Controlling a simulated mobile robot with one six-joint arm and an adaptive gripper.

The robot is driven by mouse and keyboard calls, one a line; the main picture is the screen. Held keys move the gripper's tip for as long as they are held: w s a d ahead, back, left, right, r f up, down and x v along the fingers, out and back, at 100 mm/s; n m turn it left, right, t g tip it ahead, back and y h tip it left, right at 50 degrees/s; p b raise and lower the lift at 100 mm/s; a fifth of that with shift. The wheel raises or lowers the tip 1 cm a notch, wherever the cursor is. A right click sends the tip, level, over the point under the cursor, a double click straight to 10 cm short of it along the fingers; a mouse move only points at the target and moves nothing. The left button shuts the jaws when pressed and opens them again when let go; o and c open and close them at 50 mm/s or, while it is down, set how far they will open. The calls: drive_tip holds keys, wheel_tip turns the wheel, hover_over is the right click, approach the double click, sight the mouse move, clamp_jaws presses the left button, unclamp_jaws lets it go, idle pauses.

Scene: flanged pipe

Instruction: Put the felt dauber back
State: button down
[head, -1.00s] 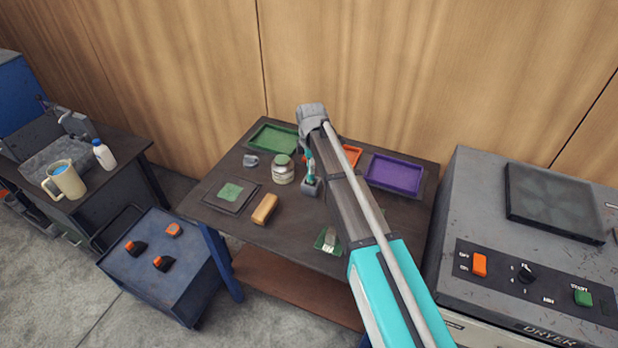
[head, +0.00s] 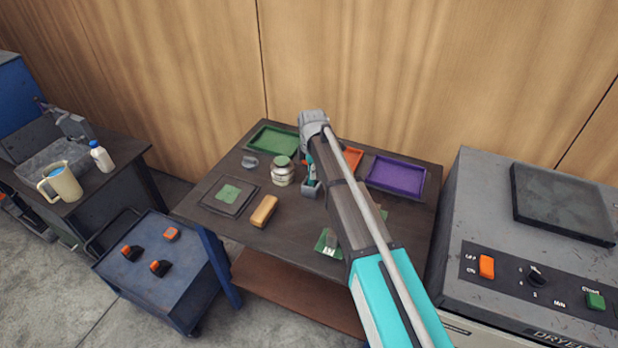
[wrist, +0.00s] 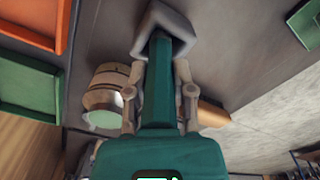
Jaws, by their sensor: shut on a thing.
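The felt dauber (wrist: 157,85) has a teal handle and is held between the two fingers of my gripper (wrist: 160,100) in the wrist view. Its far end points into the open mouth of a grey square holder (wrist: 178,24); how deep it sits is hidden. In the head view the holder (head: 311,190) stands on the dark table right of the lidded jar, and my gripper (head: 309,162) is just above it, mostly hidden by my arm.
Close to the holder are the jar (head: 283,175), a tan block (head: 264,211) and an orange tray (head: 353,158). A green tray (head: 273,138) and a purple tray (head: 396,175) lie at the back. The dryer (head: 530,250) stands to the right.

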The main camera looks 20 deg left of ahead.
drive_tip(key=shift+s+f+b, duration=0.1)
drive_tip(key=shift+f+b, duration=0.3)
drive_tip(key=shift+f, duration=0.2)
drive_tip(key=shift+f+b, duration=0.3)
drive_tip(key=shift+c, duration=2.3)
unclamp_jaws()
drive_tip(key=shift+r, duration=0.25)
wheel_tip(320, 180, up, 12)
drive_tip(key=p, duration=1.2)
drive_tip(key=shift+r+p, duration=0.1)
drive_tip(key=shift+p, duration=0.25)
